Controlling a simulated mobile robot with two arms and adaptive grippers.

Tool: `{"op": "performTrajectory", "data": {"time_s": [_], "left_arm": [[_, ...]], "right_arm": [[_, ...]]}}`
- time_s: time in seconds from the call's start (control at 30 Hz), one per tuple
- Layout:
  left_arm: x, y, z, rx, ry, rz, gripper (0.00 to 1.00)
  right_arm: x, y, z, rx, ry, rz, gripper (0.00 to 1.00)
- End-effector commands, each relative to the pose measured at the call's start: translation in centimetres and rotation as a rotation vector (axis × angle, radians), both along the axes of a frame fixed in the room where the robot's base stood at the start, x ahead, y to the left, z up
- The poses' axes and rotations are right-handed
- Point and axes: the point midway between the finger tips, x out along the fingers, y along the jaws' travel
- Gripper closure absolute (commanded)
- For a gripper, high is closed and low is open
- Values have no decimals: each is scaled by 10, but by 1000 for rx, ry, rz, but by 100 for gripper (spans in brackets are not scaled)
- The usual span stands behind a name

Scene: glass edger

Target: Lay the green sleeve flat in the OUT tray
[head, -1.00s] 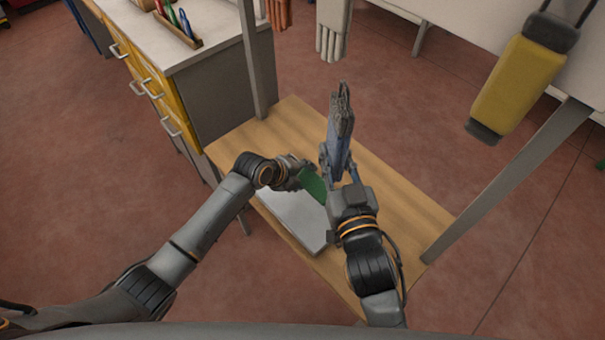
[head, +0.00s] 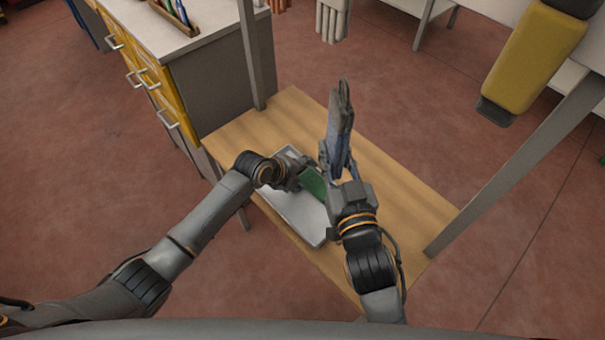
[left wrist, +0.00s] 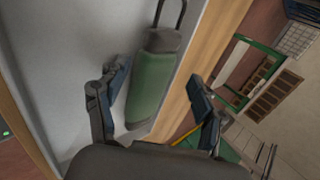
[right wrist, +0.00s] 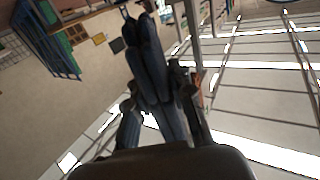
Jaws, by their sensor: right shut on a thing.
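The green sleeve (head: 313,182), with a grey end and dark loop, is at the pale grey tray (head: 298,212). In the left wrist view the sleeve (left wrist: 150,90) lies along the tray's bare grey surface (left wrist: 65,50), near one side wall. My left gripper (head: 294,172) is over the tray. Its fingers (left wrist: 155,78) are apart on either side of the sleeve, with a clear gap at the right finger. My right gripper (head: 338,170) is shut on a blue-grey sleeve (head: 340,125), held upright beside the tray; it fills the right wrist view's middle (right wrist: 155,75).
The tray stands on a wooden bench top (head: 400,200) with free room to its right. Metal posts (head: 510,180) rise at the bench corners. A yellow sleeve (head: 530,60) hangs at the right, and pale gloves (head: 332,20) hang at the back. A drawer cabinet (head: 205,75) stands behind left.

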Motion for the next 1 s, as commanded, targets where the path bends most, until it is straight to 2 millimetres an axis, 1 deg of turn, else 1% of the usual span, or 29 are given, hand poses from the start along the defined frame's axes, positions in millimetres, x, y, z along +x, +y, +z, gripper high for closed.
{"op": "performTrajectory", "data": {"time_s": [0.33,0.47,0.67,0.9,1.0], "left_arm": [[-1,1,-1,3,3,0,20],[-3,4,4,3,2,1,20],[-16,17,26,4,-1,-2,20],[-37,39,63,4,-2,0,20],[-45,46,75,2,-1,-1,20]], "right_arm": [[0,0,0,0,-1,0,100],[0,0,0,0,-1,0,100],[0,0,0,0,-1,0,100],[0,0,0,0,-1,0,100],[0,0,0,0,-1,0,100]]}}
